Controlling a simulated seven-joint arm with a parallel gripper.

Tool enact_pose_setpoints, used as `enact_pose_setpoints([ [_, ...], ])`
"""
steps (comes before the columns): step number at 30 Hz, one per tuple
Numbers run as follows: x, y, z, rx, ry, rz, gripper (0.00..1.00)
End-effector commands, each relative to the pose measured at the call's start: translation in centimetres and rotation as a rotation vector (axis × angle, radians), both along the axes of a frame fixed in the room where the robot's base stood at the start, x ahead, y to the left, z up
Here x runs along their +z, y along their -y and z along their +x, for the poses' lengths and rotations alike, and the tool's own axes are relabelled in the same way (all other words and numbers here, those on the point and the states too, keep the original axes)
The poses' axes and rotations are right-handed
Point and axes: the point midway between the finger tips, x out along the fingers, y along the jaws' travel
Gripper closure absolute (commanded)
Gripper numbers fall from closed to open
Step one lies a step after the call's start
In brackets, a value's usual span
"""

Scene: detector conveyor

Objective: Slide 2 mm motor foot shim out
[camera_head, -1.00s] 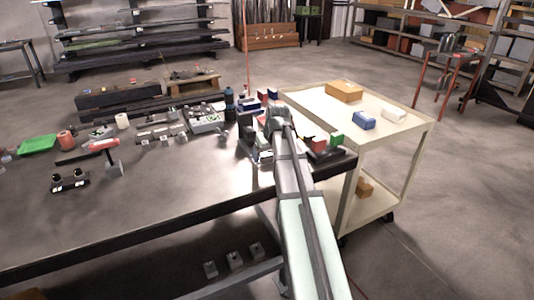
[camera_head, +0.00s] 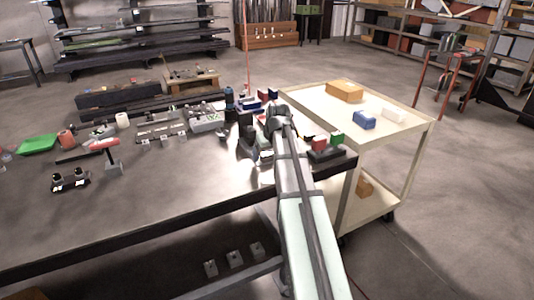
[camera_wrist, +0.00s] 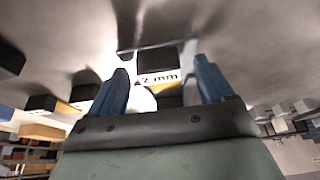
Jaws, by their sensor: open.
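A pale piece labelled "2 mm" (camera_wrist: 160,77) shows between my fingertips in the wrist view, with dark blocks just above and below it. I take it for the motor foot shim; its full outline is hidden. My gripper (camera_wrist: 160,72) has two blue fingers, spread apart on either side of the label. I cannot tell whether they touch it. In the head view my arm reaches over the right end of the workbench (camera_head: 150,200), and the shim cannot be made out there.
Red and green blocks (camera_head: 337,138) stand at the bench's right end, just right of my arm. A cream cart (camera_head: 408,140) stands beside it with an orange box (camera_head: 345,91) and a blue box (camera_head: 364,120). The bench's front middle is clear.

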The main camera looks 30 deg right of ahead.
Motion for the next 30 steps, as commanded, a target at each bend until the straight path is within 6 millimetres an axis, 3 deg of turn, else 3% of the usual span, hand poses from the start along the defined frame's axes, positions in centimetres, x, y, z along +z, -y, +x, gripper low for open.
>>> enact_pose_setpoints([
  [11, 0.8, 0.0, -0.3, 0.0, 0.001, 0.0, 0.19],
  [30, 9.6, 0.0, -3.9, 0.0, 0.002, 0.0, 0.19],
])
